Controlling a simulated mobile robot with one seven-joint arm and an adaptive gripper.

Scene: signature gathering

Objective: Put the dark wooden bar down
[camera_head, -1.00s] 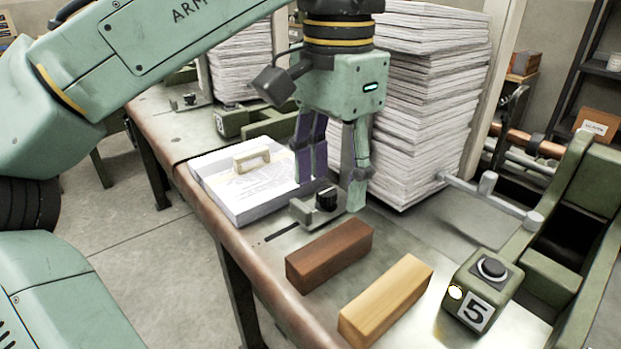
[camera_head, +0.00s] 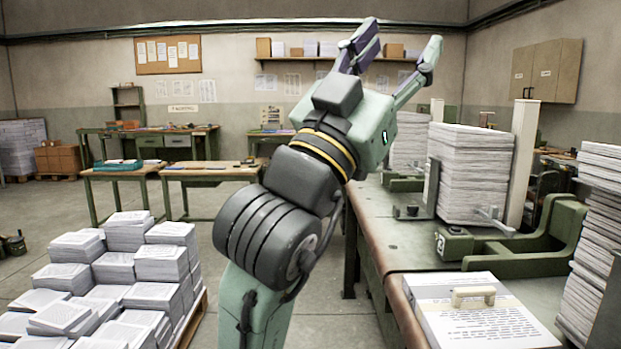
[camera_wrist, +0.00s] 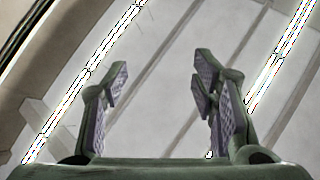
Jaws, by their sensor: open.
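The dark wooden bar is in neither current view. My gripper (camera_head: 399,42) is raised high in the head view, with its fingers pointing up and spread apart. The wrist view shows my gripper (camera_wrist: 162,80) open, with nothing between its padded fingers and a pale ceiling with bright light strips beyond.
The workbench (camera_head: 400,262) runs along the right. It carries a paper stack with a pale handle (camera_head: 473,296), a tall paper stack (camera_head: 470,172) and green fixtures (camera_head: 535,240). Paper bundles on a pallet (camera_head: 130,265) stand at lower left. Open floor lies behind them.

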